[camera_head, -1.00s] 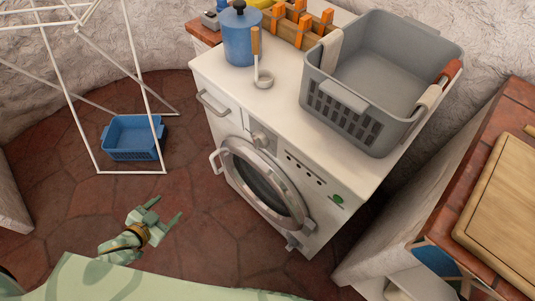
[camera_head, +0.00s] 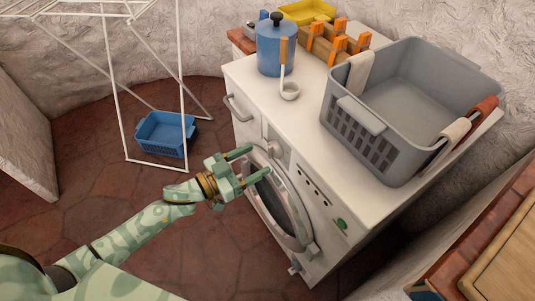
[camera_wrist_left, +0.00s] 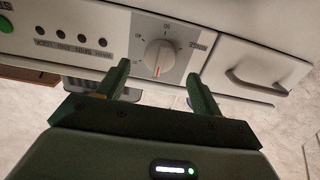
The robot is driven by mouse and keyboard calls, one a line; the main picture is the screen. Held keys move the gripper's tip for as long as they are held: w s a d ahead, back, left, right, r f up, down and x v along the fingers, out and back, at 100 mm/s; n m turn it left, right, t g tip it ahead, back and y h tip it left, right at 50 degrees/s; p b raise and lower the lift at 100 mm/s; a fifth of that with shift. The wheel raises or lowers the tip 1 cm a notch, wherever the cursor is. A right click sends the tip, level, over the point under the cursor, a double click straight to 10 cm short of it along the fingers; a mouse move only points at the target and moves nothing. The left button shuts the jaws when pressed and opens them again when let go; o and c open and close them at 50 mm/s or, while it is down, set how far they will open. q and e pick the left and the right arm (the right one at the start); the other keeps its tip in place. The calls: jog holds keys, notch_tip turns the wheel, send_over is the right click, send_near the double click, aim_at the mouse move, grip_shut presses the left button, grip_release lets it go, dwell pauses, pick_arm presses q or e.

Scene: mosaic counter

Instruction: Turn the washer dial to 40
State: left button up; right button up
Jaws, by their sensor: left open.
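The washer (camera_head: 318,215) is a white front-loader with a round metal-rimmed door. Its dial (camera_wrist_left: 160,57) is a pale round knob on a grey plate with small marks around it, which I cannot read surely. An orange mark shows at the dial's lower edge in the wrist view. The dial is small and partly visible in the head view (camera_head: 276,150). My left gripper (camera_head: 258,162) is open and empty in front of the washer, its two fingers pointing at the front panel. In the left wrist view the fingers stand either side of the dial, apparently not touching it. My right gripper is not visible.
A grey basket (camera_head: 372,152), a blue pot (camera_head: 276,48), a ladle (camera_head: 290,90) and a wooden crate (camera_head: 335,52) stand on the washer's top. A drawer handle (camera_wrist_left: 268,80) sits beside the dial. A blue basket (camera_head: 165,133) lies on the floor under a white rack.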

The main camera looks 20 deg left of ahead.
aim_at(269, 154)
pick_arm(q)
jog(key=shift+b+x, duration=0.4)
jog(key=shift+x, duration=1.95)
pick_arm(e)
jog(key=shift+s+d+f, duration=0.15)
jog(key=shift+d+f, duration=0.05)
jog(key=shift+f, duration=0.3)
pick_arm(q)
jog(key=c, duration=1)
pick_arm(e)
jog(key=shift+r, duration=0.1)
pick_arm(q)
jog(key=m+b, duration=0.2)
jog(key=m, duration=2.1)
jog(key=shift+m, duration=0.4)
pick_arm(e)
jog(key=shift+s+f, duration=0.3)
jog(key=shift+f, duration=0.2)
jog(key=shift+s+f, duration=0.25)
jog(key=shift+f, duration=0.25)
